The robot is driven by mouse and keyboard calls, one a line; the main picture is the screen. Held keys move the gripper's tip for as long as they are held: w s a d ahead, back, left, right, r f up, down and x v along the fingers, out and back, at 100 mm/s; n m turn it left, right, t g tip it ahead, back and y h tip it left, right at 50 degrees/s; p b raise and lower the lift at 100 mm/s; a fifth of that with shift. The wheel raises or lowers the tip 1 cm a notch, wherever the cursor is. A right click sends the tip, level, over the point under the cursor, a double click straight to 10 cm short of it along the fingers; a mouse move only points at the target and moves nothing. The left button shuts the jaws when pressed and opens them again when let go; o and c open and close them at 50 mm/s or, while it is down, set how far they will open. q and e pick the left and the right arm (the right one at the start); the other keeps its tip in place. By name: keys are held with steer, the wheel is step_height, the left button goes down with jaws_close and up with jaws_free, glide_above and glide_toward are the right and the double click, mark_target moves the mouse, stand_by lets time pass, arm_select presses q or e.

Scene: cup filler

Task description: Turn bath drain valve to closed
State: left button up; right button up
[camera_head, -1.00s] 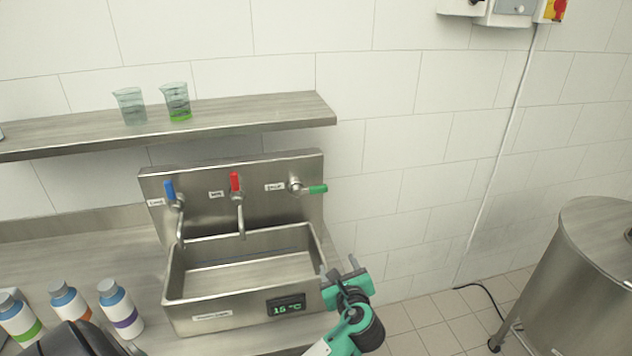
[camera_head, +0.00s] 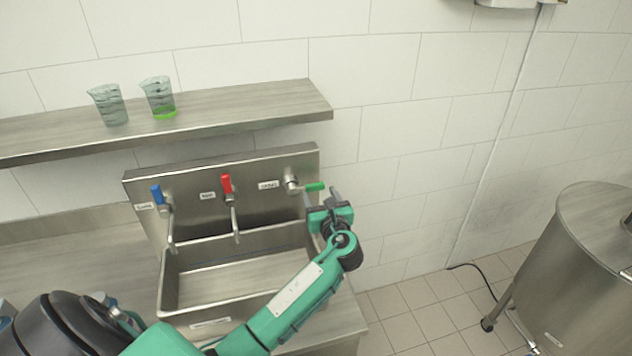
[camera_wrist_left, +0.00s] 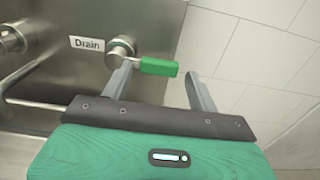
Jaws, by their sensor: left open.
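The drain valve's green handle (camera_head: 314,187) points right, roughly horizontal, from its steel body (camera_head: 292,184) on the bath's back panel. In the left wrist view the handle (camera_wrist_left: 158,66) lies ahead of my gripper, beside a label reading "Drain" (camera_wrist_left: 87,43). My left gripper (camera_head: 321,194) is open and empty, just below and in front of the handle. In the left wrist view its fingers (camera_wrist_left: 158,80) are spread, with the green handle showing between them near the tips. I cannot tell whether a finger touches the valve. My right gripper is not in view.
The steel bath (camera_head: 235,285) has a blue-handled tap (camera_head: 157,194) and a red-handled tap (camera_head: 227,184). A shelf (camera_head: 230,108) above holds two beakers, one with green liquid (camera_head: 162,108). A steel tank (camera_head: 590,250) stands right. Wall right of the valve is clear.

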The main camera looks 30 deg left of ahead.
mark_target(316, 186)
arm_select(q)
steer(key=x, duration=0.2)
steer(key=shift+w+a+r+p, duration=0.2)
steer(key=shift+r+p, duration=0.05)
steer(key=shift+p, duration=0.1)
steer(key=shift+w+a, duration=0.2)
steer(key=shift+w+a+f, duration=0.1)
steer(key=shift+w+a, duration=0.1)
steer(key=shift+a, duration=0.1)
steer(key=shift+f, duration=0.1)
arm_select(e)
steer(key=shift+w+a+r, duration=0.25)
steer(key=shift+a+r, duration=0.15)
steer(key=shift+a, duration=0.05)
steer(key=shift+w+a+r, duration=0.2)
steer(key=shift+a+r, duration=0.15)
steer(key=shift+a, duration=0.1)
arm_select(q)
steer(key=shift+c, duration=0.2)
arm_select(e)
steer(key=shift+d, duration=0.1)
arm_select(q)
steer(key=c, duration=1.1)
steer(key=shift+o, duration=0.2)
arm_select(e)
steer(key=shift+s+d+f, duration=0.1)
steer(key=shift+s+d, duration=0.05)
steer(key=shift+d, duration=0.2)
